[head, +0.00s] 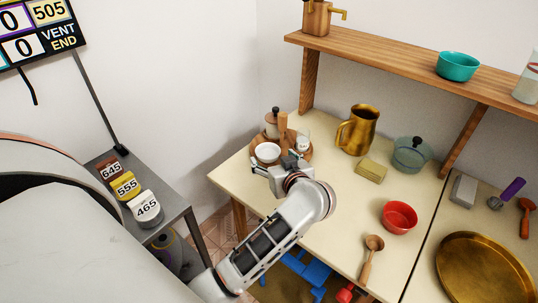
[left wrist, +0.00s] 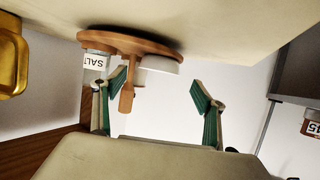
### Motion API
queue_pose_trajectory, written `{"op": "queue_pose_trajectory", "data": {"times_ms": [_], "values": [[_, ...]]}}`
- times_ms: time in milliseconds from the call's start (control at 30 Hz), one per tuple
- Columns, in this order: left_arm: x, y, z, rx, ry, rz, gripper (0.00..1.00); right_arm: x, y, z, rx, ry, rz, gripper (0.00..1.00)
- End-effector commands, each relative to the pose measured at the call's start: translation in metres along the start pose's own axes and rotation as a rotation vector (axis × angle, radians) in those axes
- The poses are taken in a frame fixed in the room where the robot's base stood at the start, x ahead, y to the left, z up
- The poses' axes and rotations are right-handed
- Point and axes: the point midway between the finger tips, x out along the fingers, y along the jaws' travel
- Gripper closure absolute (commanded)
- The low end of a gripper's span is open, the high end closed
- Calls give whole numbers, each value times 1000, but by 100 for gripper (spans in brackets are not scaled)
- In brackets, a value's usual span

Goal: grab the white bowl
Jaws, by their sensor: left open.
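The white bowl (head: 267,152) sits on a round wooden tray (head: 308,153) at the table's back left corner. In the left wrist view, where the scene appears upside down, the bowl (left wrist: 164,67) shows between and beyond the two fingers. My left gripper (head: 273,164) is open and empty, just in front of the bowl on the near side. Its green-padded fingers are spread in the left wrist view (left wrist: 160,90). I cannot tell whether either finger touches anything. My right gripper is not in view.
A wooden-lidded jar (head: 271,124), an upright wooden piece (head: 283,124) and a salt jar (head: 302,141) crowd the tray by the bowl. A brass pitcher (head: 358,130), yellow sponge (head: 370,171) and red bowl (head: 399,217) stand to the right.

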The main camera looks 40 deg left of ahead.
Motion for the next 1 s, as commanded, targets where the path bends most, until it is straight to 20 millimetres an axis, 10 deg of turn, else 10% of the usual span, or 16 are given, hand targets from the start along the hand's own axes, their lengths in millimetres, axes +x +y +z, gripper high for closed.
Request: {"op": "queue_pose_trajectory", "data": {"times_ms": [267,667,867,1000], "values": [[38,0,7,5,1,-4,29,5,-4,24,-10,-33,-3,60],[54,1,2,-1,2,0,29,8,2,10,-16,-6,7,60],[54,1,2,-1,2,-1,70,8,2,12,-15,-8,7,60],[54,1,2,-1,3,0,70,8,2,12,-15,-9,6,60]]}}
